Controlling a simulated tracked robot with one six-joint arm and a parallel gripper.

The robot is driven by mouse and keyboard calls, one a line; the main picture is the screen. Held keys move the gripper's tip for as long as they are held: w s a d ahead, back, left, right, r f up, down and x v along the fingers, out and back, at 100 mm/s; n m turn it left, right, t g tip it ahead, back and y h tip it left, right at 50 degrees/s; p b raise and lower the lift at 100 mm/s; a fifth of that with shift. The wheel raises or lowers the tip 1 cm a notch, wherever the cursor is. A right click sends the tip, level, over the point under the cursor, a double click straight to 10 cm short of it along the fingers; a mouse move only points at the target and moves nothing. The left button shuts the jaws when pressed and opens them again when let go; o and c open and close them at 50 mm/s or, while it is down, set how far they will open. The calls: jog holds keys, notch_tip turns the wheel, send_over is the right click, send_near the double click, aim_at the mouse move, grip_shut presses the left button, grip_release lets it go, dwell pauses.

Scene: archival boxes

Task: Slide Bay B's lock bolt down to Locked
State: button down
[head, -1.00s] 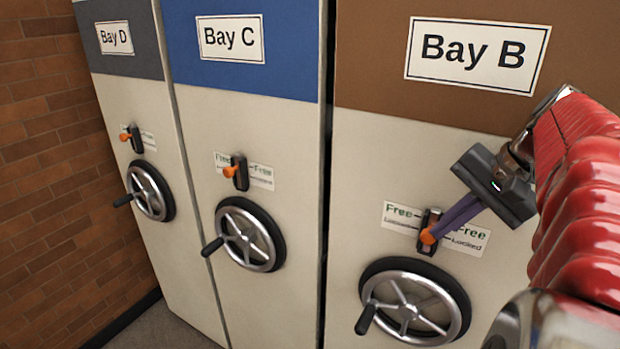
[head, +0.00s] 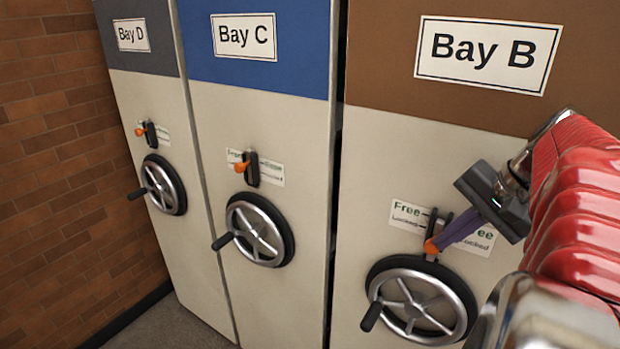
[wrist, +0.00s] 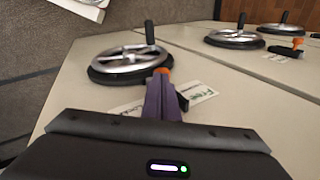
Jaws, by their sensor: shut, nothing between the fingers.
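Bay B's lock bolt has an orange knob (head: 431,246) at the lower end of its dark upright slot (head: 440,219), below the Locked line of the label plate (head: 405,217). The knob also shows in the wrist view (wrist: 162,71), just beyond my fingertips. My gripper (head: 438,243) is shut, its purple fingers together with nothing between them. The tips meet the knob from the upper right and appear to touch it. In the wrist view the fingers (wrist: 160,96) hide part of the slot and label.
Bay B's handwheel (head: 420,300) sits close under the knob, its handle (head: 371,316) at lower left. Bay C (head: 252,172) and Bay D (head: 150,133) stand to the left with their own bolts and wheels. A brick wall (head: 60,170) closes the far left.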

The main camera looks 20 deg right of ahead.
jog(key=v, duration=1.4)
